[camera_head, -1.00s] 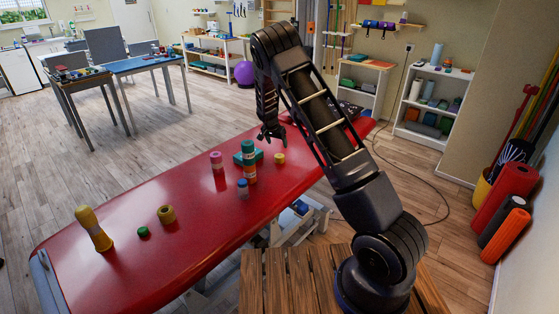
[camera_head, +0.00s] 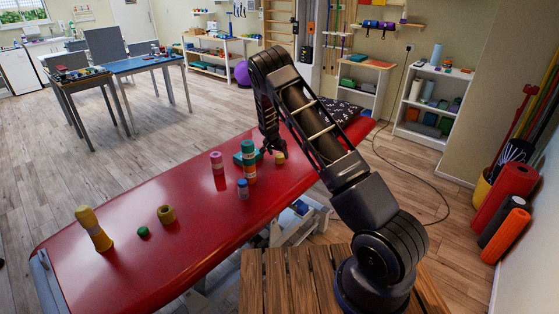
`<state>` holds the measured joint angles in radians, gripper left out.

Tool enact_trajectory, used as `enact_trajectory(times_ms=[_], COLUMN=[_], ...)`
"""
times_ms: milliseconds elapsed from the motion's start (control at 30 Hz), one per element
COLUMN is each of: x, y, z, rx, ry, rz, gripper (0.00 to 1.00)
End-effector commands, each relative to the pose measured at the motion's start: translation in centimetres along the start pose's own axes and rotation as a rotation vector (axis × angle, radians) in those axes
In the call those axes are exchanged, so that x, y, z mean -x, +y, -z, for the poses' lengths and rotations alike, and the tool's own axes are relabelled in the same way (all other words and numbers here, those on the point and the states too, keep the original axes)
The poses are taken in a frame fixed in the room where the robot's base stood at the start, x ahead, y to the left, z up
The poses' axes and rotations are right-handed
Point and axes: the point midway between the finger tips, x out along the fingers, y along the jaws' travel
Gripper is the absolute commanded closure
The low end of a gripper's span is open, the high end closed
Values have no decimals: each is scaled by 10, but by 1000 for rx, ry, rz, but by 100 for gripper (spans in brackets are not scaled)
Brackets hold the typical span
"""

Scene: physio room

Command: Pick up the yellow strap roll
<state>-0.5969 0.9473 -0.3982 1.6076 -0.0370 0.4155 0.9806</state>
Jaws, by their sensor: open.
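A small yellow roll (camera_head: 280,158) sits on the red treatment table (camera_head: 120,272), right of the stacked teal and orange rolls. A darker yellow roll (camera_head: 166,214) with a visible hole stands farther left on the same table. The picture does not settle which of them is the strap roll. My gripper (camera_head: 271,154) is open and empty, pointing down just beside the small yellow roll. I cannot tell whether it touches the roll or is still above it.
A green roll (camera_head: 143,231) and a tall yellow object (camera_head: 94,229) are at left. The table's middle is mostly clear.

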Motion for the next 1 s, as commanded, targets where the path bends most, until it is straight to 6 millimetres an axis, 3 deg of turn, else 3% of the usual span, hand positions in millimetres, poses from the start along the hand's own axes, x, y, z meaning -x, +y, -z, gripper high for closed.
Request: enact_trajectory(times_ms=[200, 467, 733, 1000], x=[-29, -33, -33, -31], y=[0, 0, 0, 0], z=[1, 1, 1, 2], rx=[0, 0, 0, 0], ry=[-1, 0, 0, 0], rz=[0, 1, 0, 1], gripper=[24, 24, 73, 73])
